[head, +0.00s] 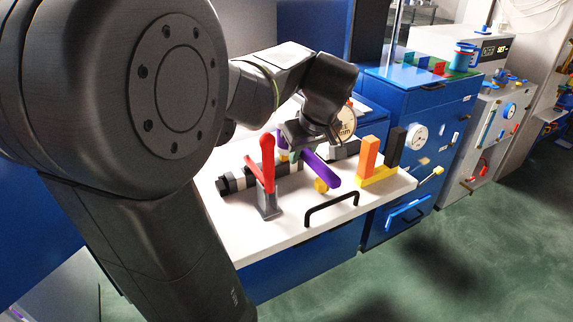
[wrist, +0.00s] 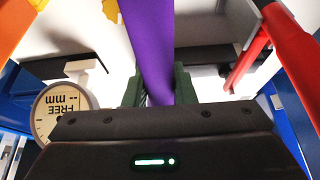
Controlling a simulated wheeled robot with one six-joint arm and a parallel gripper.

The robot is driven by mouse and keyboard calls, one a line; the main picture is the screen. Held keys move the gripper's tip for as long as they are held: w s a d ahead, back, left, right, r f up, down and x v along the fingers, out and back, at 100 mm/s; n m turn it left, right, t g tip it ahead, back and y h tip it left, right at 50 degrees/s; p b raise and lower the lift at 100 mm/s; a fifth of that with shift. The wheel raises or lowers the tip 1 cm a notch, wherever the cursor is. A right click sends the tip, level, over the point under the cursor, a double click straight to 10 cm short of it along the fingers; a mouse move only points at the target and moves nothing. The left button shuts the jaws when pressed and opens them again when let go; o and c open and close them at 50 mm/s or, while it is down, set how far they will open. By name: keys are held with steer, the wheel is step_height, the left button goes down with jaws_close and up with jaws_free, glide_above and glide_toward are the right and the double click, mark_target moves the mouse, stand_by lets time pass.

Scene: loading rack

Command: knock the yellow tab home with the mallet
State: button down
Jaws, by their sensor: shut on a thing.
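My gripper (head: 297,153) is over the white tabletop (head: 290,226), pointing down. In the wrist view its green fingers (wrist: 158,84) are shut on a long purple bar (wrist: 148,40). In the head view the purple bar (head: 321,170) slopes down to the right from the fingers. It looks like a handle; I cannot make out a mallet head. A small yellow piece (head: 320,186) shows just below the bar, perhaps the yellow tab. In the wrist view a yellow piece (wrist: 111,9) shows beside the bar, at the top edge.
A red lever (head: 265,160) on a grey stand (head: 268,204) is left of my gripper. Dark cylinders (head: 236,182) lie behind it. A block with orange, yellow and black parts (head: 377,175) stands right. A round gauge (wrist: 55,112) is close by. A black handle (head: 331,207) is at the front edge.

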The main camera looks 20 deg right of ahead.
steer(key=shift+r+p, duration=1.95)
steer(key=shift+r, duration=0.7)
steer(key=shift+f, duration=0.1)
